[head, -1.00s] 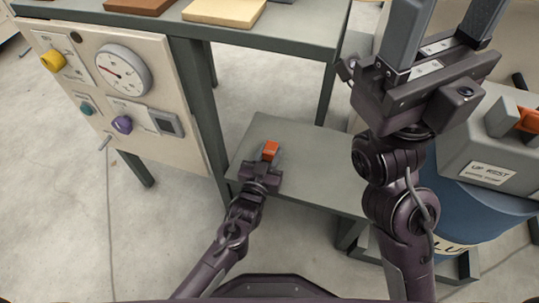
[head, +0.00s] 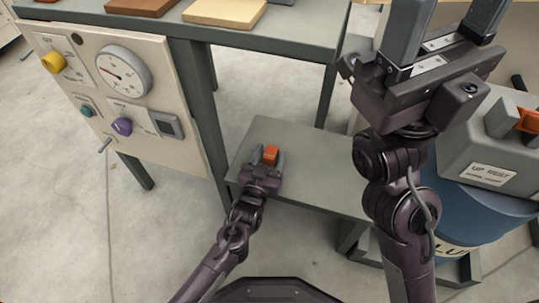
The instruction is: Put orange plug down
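The orange plug (head: 271,154) sits at the low grey shelf (head: 312,150), between the fingers of my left gripper (head: 268,158). The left fingers are spread, with a gap beside the plug, so the gripper is open around it. The plug's lower part is hidden by the gripper. My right gripper (head: 445,22) is raised close to the camera at the upper right. Its two grey fingers stand wide apart with nothing between them, and their tips are cut off by the picture edge.
A panel with a gauge (head: 123,70) and knobs stands at left. A higher grey table (head: 285,38) holds brown and tan blocks. At right, a grey block labelled "UP REST" (head: 487,174) sits above a blue drum (head: 485,215). The shelf right of the plug is bare.

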